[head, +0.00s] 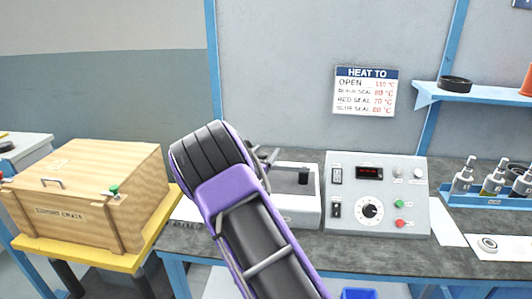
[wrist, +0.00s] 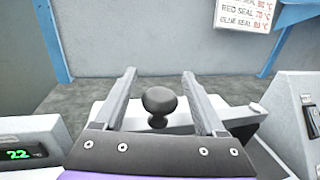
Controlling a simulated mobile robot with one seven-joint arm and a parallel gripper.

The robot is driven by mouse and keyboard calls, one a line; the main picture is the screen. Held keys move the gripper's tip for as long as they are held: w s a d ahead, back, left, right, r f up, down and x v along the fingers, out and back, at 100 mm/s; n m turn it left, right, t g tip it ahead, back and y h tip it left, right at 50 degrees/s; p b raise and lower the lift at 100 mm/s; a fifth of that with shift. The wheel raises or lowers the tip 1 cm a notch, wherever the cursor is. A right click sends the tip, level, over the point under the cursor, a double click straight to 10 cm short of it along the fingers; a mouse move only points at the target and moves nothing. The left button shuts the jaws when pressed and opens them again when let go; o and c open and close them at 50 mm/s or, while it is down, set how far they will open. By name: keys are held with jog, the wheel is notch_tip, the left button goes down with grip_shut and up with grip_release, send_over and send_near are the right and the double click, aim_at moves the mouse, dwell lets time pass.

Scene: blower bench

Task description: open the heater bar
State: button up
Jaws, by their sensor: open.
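The heater bar shows in the wrist view as a pale bar (wrist: 178,119) lying across the picture, with a round black knob (wrist: 159,101) on it. In the head view the pale heater unit (head: 298,207) stands on the bench, with a dark upright post (head: 304,177) on top; its left part is hidden by my arm. My gripper (head: 269,156) is at the unit's left end in the head view. In the wrist view my gripper (wrist: 158,76) is open, and the knob appears between its two fingers. I cannot tell whether a finger touches it.
A control box (head: 377,195) with a dial and buttons stands right of the heater. A small unit (wrist: 32,140) with a green "22" readout is at left in the wrist view. A wooden crate (head: 90,195) is at left, bottles (head: 494,178) at right. The wall sign (head: 364,91) lists temperatures.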

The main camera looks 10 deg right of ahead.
jog(key=shift+w+d, duration=0.1)
jog(key=shift+c, duration=0.3)
grip_shut()
dwell(1.2)
